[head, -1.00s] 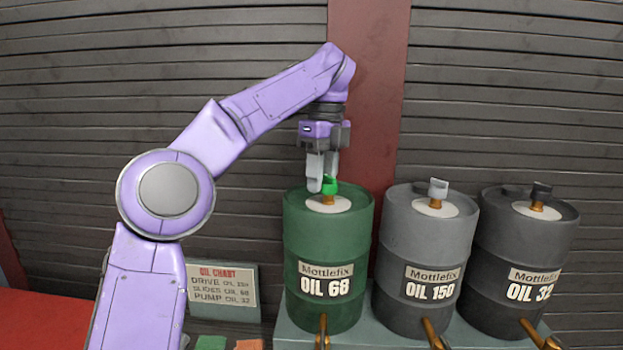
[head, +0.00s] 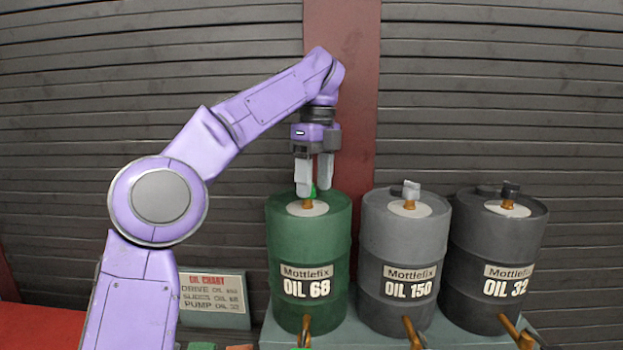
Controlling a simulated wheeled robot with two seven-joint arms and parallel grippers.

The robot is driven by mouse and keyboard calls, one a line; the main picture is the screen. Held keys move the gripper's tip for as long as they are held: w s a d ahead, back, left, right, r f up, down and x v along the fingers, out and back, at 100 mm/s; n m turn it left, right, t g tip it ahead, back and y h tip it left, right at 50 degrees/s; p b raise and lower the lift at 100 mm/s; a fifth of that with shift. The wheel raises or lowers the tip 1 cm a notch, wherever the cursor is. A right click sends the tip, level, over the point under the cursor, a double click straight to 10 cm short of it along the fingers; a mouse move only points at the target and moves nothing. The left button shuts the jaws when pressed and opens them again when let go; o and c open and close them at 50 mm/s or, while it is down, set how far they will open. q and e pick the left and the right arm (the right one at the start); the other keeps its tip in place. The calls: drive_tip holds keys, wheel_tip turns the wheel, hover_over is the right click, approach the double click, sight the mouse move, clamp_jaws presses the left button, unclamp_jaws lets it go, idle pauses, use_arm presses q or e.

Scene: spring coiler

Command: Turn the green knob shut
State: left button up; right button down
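The green knob (head: 314,190) sits on top of the green drum marked OIL 68 (head: 310,260), above an orange stem. Only a narrow green sliver of it shows; the rest is hidden behind the fingers. My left gripper (head: 314,189) points straight down over the drum top, with its fingers at the knob's height. One finger is at the left and in front, the other at the right, and the sliver shows between them. The fingers are apart, but whether they press on the knob I cannot tell. My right gripper is not in view.
To the right stand the grey drum marked OIL 150 (head: 404,255) with a grey knob (head: 410,189), and the dark drum marked OIL 32 (head: 497,255) with a black knob (head: 510,188). An oil chart (head: 212,293) stands at left. A slatted wall is behind.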

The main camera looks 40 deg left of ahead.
sight(313, 188)
use_arm(q)
drive_tip(key=shift+s+a+f, duration=0.1)
drive_tip(key=shift+a+f, duration=0.1)
drive_tip(key=shift+a, duration=0.3)
drive_tip(key=shift+a+r+p, duration=0.7)
drive_tip(key=shift+a+p, duration=0.05)
drive_tip(key=shift+a, duration=0.05)
wheel_tip(313, 188, up, 9)
drive_tip(key=d+p, duration=0.2)
drive_tip(key=p, duration=0.5)
drive_tip(key=shift+w+r, duration=0.15)
drive_tip(key=shift+w, duration=0.2)
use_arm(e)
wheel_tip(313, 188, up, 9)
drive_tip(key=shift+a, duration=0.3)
use_arm(q)
drive_tip(key=shift+a, duration=0.1)
